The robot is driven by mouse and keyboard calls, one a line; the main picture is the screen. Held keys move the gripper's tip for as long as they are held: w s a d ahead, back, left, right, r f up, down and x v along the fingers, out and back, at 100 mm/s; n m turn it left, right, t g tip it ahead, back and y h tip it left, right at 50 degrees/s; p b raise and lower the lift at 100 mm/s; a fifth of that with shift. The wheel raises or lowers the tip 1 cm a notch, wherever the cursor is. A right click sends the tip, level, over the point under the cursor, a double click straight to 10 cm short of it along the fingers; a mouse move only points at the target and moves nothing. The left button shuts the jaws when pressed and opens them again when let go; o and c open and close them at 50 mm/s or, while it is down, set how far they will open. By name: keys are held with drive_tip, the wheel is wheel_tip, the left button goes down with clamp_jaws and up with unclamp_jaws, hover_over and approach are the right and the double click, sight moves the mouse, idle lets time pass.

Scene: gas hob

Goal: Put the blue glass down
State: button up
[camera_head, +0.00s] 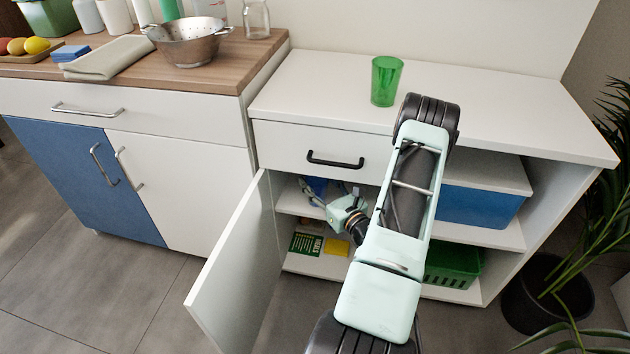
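A blue glass (319,186) shows in part inside the open cabinet, at the upper shelf (292,205). It is small in view and partly hidden by my gripper and the cabinet front. My gripper (312,194) reaches into the cabinet from the right, with its fingertips pointing left at the blue glass. I cannot tell whether the fingers are closed on the glass, or whether the glass touches the shelf.
A green glass (386,81) stands on the white top (480,110). The cabinet door (240,270) is open at left. A blue bin (480,206) and green crate (451,267) fill the shelves at right. A yellow item (336,247) lies below my gripper.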

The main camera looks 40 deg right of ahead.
drive_tip(key=shift+w+f+b, duration=0.15)
drive_tip(key=shift+w+b, duration=0.15)
drive_tip(key=shift+w, duration=0.45)
drive_tip(key=shift+s, duration=0.1)
drive_tip(key=o, duration=1.3)
drive_tip(key=shift+f, duration=0.1)
drive_tip(key=shift+r, duration=0.2)
drive_tip(key=s+p, duration=0.3)
drive_tip(key=s, duration=0.9)
drive_tip(key=shift+a, duration=0.45)
